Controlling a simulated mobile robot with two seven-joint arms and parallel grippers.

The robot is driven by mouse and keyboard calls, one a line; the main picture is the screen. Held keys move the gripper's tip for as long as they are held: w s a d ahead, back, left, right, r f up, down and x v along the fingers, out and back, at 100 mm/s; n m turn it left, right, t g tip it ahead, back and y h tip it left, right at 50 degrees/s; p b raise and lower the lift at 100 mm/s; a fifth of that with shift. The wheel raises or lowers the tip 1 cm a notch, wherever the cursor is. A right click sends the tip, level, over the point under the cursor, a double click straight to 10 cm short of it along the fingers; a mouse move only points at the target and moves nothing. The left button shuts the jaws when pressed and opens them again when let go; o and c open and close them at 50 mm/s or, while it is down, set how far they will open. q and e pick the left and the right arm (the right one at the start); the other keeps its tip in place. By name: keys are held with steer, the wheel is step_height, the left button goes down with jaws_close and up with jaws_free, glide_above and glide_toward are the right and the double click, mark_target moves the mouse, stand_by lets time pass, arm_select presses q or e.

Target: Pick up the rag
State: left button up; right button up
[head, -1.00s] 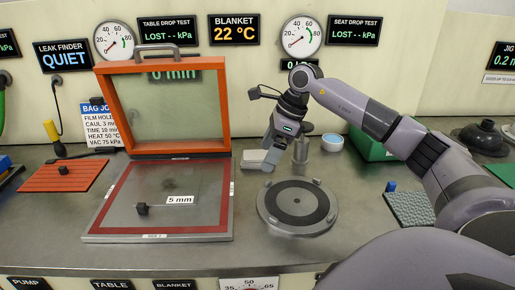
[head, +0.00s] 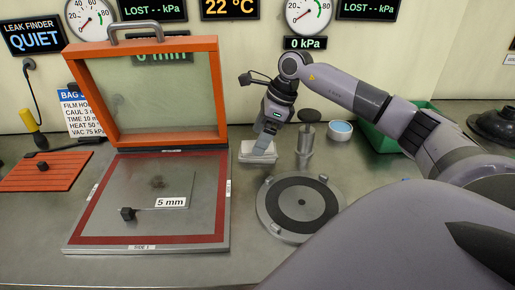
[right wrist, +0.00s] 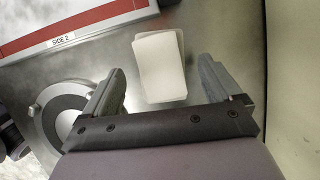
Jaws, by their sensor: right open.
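The rag (head: 252,156) looks like a pale, flat, folded stack on the steel bench, right of the press's hinge side. It also shows in the right wrist view (right wrist: 159,62), lying flat with slightly offset layers. My right gripper (head: 264,146) is over the rag and hides part of it in the head view. In the right wrist view the gripper's fingers (right wrist: 161,72) are spread wide, one to each side of the rag, with nothing between them gripped. I cannot tell the exact height of the fingertips above the bench. My left gripper is not in view.
The press (head: 88,205) stands left of the rag with its orange-framed lid (head: 222,100) raised. A round grey plate (head: 275,215) lies in front. A metal cylinder (head: 306,140) and a blue-topped tub (head: 340,131) stand to the right, with a green bin (head: 372,135) beyond.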

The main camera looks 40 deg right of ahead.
steer(key=x, duration=0.3)
steer(key=shift+a, duration=0.1)
steer(key=shift+f, duration=0.25)
stand_by(0.3)
steer(key=c, duration=1.1)
steer(key=shift+o, duration=0.2)
steer(key=shift+r, duration=0.1)
steer(key=shift+r, duration=0.45)
step_height(320, 180, up, 19)
steer(key=p, duration=0.1)
steer(key=shift+r, duration=0.25)
